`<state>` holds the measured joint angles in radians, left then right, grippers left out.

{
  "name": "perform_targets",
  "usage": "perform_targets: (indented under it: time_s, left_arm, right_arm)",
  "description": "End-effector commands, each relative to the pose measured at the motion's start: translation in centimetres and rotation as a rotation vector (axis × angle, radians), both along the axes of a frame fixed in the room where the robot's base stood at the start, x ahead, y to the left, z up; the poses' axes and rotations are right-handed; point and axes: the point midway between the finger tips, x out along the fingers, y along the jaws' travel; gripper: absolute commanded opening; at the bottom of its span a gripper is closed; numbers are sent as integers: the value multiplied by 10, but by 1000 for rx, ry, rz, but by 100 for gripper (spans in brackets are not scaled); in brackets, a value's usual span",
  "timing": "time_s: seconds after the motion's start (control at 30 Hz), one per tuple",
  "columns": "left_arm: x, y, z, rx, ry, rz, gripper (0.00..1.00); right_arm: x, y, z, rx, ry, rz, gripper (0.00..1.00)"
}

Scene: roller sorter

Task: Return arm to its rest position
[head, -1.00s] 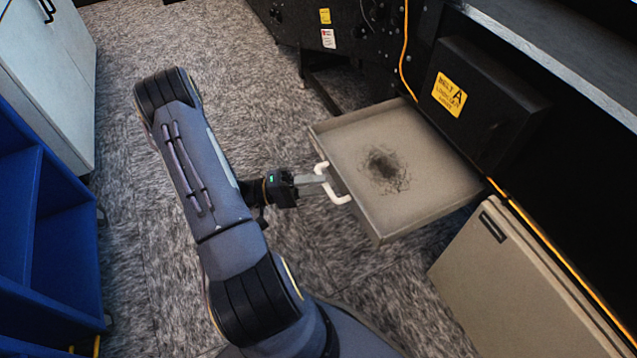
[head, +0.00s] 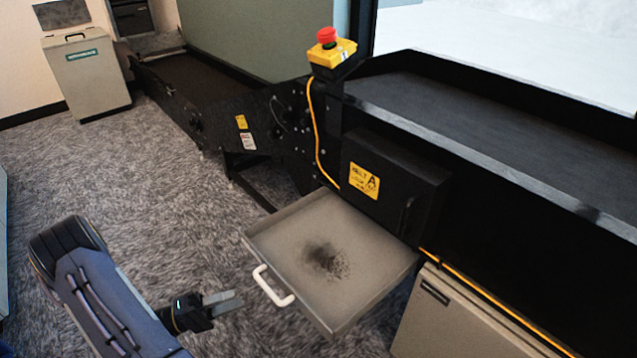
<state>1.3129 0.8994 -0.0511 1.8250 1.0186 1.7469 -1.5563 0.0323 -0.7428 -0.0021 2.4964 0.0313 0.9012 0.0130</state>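My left gripper (head: 238,298) is at the lower left of the head view. Its two grey fingers show apart with nothing between them. It is to the left of the white handle (head: 270,287) and clear of it. The handle is on the front of a grey tray drawer (head: 375,292), which is pulled out of the black machine. A dark patch of powder or debris (head: 326,260) lies on the drawer's floor. My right gripper is not in view.
The black sorter (head: 400,190) runs along the right, with a red emergency stop (head: 327,36) on top. A beige bin (head: 465,320) stands right of the drawer. Another bin (head: 88,75) stands far left. Carpet (head: 130,180) left of the drawer is free.

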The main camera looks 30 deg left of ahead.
Motion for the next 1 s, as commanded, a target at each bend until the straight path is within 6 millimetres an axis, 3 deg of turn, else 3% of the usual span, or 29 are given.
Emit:
perform_targets:
  time_s: [0.17, 0.27, 0.47, 0.7, 0.83, 1.0]
  left_arm:
    - [2, -3, 4, 7, 6, -22, 34]
    - [10, -17, 22, 37, 46, -116, 34]
    - [20, -82, 81, 234, 243, -450, 34]
    - [-9, -151, 132, 668, 475, -636, 34]
    - [-28, -170, 147, 909, 523, -581, 34]
    - [-43, -179, 159, 1109, 504, -436, 34]
  right_arm:
    - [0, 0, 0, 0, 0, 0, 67]
    - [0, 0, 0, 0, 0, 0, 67]
    - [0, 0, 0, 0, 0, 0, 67]
    - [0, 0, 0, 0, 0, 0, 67]
    - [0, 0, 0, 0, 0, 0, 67]
    - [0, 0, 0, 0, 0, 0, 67]
